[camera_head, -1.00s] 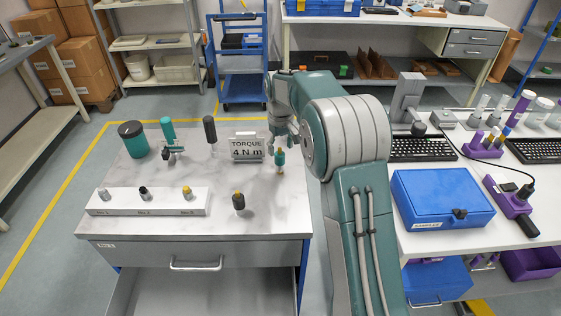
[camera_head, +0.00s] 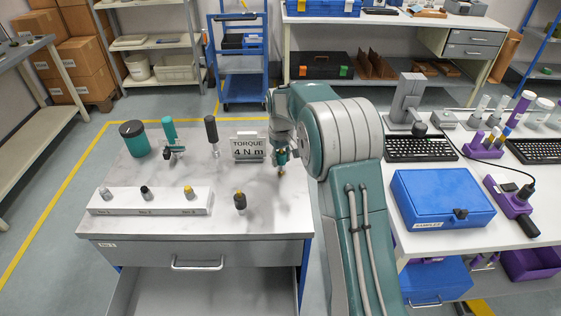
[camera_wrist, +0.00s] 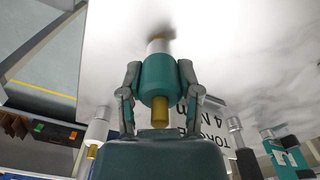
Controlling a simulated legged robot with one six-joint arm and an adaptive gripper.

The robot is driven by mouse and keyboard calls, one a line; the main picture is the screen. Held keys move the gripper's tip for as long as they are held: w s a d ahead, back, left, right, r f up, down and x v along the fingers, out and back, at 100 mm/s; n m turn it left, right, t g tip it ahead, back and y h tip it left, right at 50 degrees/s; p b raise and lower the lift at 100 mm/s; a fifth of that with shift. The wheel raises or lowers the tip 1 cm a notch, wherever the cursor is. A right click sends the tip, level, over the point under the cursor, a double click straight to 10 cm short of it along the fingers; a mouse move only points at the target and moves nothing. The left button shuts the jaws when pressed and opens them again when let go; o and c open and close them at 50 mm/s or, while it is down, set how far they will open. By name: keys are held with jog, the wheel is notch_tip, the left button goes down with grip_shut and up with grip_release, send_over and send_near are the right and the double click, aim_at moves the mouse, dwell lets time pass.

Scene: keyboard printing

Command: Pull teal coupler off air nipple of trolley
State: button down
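The air nipple is not clearly distinguishable at this size. My gripper (camera_wrist: 160,76) has one finger on each side of the teal body. The fingertips are at or very near its sides; I cannot tell whether they press on it.
The torque sign (camera_head: 247,147) stands just left of the coupler. A white fitting block (camera_head: 150,209) lies in front.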

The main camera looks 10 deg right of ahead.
aim_at(281, 153)
jog(key=c, duration=1.2)
grip_release()
grip_shut()
jog(key=shift+r, duration=1.85)
jog(key=shift+r, duration=2)
